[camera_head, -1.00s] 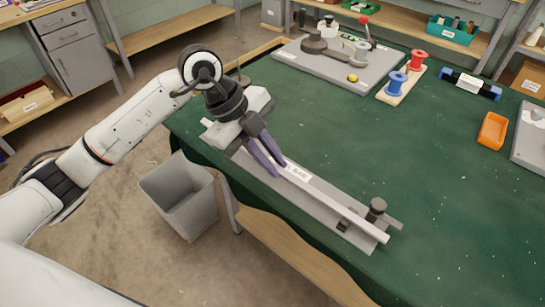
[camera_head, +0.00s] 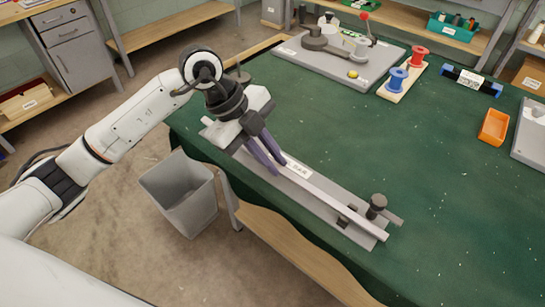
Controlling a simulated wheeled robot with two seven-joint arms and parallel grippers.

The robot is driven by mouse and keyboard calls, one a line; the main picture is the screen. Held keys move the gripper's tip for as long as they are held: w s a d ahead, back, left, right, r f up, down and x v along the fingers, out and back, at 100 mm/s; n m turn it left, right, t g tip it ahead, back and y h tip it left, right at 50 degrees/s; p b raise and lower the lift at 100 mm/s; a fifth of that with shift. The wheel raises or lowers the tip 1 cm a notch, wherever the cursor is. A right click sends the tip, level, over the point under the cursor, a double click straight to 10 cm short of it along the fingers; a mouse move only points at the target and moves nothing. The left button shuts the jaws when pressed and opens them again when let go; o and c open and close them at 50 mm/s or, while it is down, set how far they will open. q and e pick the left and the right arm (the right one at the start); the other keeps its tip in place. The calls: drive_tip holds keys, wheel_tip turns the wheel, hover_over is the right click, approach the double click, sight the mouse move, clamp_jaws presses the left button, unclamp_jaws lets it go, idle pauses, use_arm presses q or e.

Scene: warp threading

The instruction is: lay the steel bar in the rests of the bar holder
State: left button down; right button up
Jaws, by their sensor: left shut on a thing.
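The steel bar (camera_head: 330,195) is a long, pale, thin bar lying lengthwise along the bar holder. The bar holder (camera_head: 366,238) is a long grey plate at the near left edge of the green table, with a dark knob (camera_head: 377,201) at its right end. A small dark rest (camera_head: 346,215) shows on both sides of the bar near that end; I cannot tell if the bar touches its bottom. My left gripper (camera_head: 277,170), with purple-grey fingers, is shut on the bar left of its middle. The gripper hides the bar's left part and any rest there. My right gripper is out of view.
A grey fixture plate (camera_head: 330,68) stands at the back. Red and blue spools (camera_head: 398,80) stand on a wooden base, with an orange tray (camera_head: 494,127) to the right. A grey bin (camera_head: 182,195) stands on the floor. The table's middle is clear.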

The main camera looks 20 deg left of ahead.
use_arm(q)
drive_tip(key=c, duration=1.8)
unclamp_jaws()
drive_tip(key=shift+r, duration=0.1)
drive_tip(key=shift+o, duration=0.4)
drive_tip(key=shift+s+f, duration=0.1)
drive_tip(key=shift+f, duration=0.1)
drive_tip(key=shift+a+r, duration=0.15)
drive_tip(key=shift+r, duration=0.2)
drive_tip(key=v, duration=0.9)
drive_tip(key=shift+r, duration=0.35)
